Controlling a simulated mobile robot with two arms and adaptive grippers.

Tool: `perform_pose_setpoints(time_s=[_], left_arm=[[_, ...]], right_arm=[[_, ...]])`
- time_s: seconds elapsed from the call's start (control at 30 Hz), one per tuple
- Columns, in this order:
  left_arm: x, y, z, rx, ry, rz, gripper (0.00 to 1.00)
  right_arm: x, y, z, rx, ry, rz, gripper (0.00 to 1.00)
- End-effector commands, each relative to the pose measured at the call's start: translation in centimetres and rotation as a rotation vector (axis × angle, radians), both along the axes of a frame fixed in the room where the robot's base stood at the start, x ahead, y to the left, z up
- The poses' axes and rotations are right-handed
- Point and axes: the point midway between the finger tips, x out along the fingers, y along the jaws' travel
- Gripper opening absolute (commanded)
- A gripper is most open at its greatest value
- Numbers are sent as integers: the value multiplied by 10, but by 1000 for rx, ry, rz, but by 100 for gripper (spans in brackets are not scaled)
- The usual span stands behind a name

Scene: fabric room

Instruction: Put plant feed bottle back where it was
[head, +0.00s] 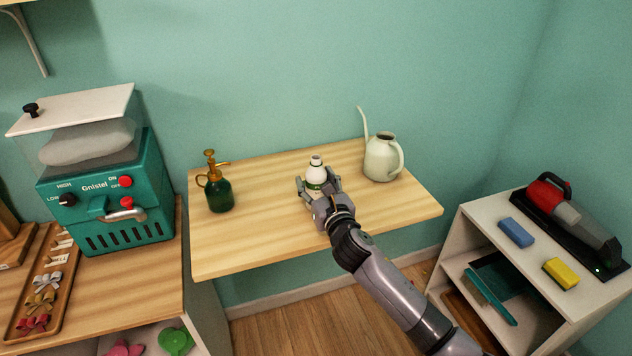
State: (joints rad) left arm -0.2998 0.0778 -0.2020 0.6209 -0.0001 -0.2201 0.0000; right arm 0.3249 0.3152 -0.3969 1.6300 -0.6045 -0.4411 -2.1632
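My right gripper (317,186) reaches in from the front right, with a finger on either side of the bottle. I cannot tell whether the fingers press on it or stand slightly apart. The bottle's lower part is hidden by the gripper, so its contact with the shelf is unclear. My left gripper is not in view.
A dark green spray bottle (220,194) stands left on the shelf, and a pale watering can (381,160) at the back right. A teal machine (108,202) stands left; a white unit (478,222) with sponges stands right.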

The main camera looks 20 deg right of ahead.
Motion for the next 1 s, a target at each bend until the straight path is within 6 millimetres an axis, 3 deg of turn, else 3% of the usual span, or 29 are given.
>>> perform_pose_setpoints(time_s=[0.47, 1.0], left_arm=[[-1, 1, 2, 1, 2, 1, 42], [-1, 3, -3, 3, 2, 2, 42]], right_arm=[[-3, -1, 3, -2, 1, 0, 60], [-105, -4, 2, -1, 1, 1, 60]])
